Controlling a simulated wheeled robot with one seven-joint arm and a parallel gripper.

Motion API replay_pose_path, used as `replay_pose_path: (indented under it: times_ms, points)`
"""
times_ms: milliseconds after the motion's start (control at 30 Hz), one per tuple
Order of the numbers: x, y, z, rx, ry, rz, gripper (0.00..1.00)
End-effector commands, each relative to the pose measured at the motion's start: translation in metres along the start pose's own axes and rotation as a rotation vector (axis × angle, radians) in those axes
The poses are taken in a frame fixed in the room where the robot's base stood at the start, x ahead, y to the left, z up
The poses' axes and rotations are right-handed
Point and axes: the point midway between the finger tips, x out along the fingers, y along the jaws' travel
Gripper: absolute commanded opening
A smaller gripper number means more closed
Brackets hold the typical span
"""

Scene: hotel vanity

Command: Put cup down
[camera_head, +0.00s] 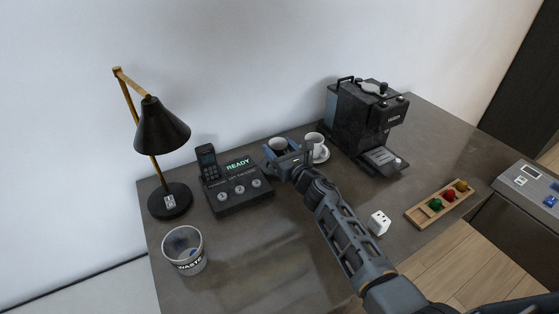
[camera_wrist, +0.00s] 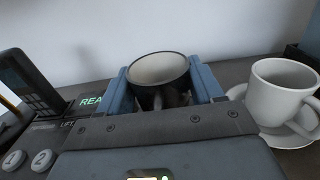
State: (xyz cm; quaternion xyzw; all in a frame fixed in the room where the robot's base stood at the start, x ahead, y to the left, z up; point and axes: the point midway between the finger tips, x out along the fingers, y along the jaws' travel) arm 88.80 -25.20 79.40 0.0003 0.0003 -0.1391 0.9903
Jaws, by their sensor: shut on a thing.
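A cup (camera_head: 277,145) with a pale inside is in my gripper (camera_head: 287,155), toward the back of the dark desktop. In the wrist view the same cup (camera_wrist: 160,72) shows a dark outside and stands upright between the two blue fingers of my gripper (camera_wrist: 166,84), which are shut on it. Its lower part is hidden behind the gripper body, so I cannot tell whether its base touches the desk. A second, white cup (camera_head: 314,140) stands on a white saucer (camera_head: 322,155) just right of my gripper; that cup also shows in the wrist view (camera_wrist: 281,92).
A phone console (camera_head: 238,190) with a READY display is close on the left. A black coffee machine (camera_head: 366,120) stands to the right. A lamp (camera_head: 162,130), a waste bin (camera_head: 184,251), a white cube (camera_head: 379,222) and a wooden tray (camera_head: 424,215) are farther off. The front middle desktop is clear.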

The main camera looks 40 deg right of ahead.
Motion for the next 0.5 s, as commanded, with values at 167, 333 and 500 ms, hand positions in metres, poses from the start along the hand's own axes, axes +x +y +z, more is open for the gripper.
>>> replay_pose_path:
  times_ms: [167,333,500]
  points:
    - [0.0,0.0,-0.026,0.0,0.0,0.0,0.32]
    - [0.0,0.0,-0.027,0.0,-0.001,0.0,0.32]
    - [0.0,0.0,-0.027,0.0,-0.001,0.0,0.32]
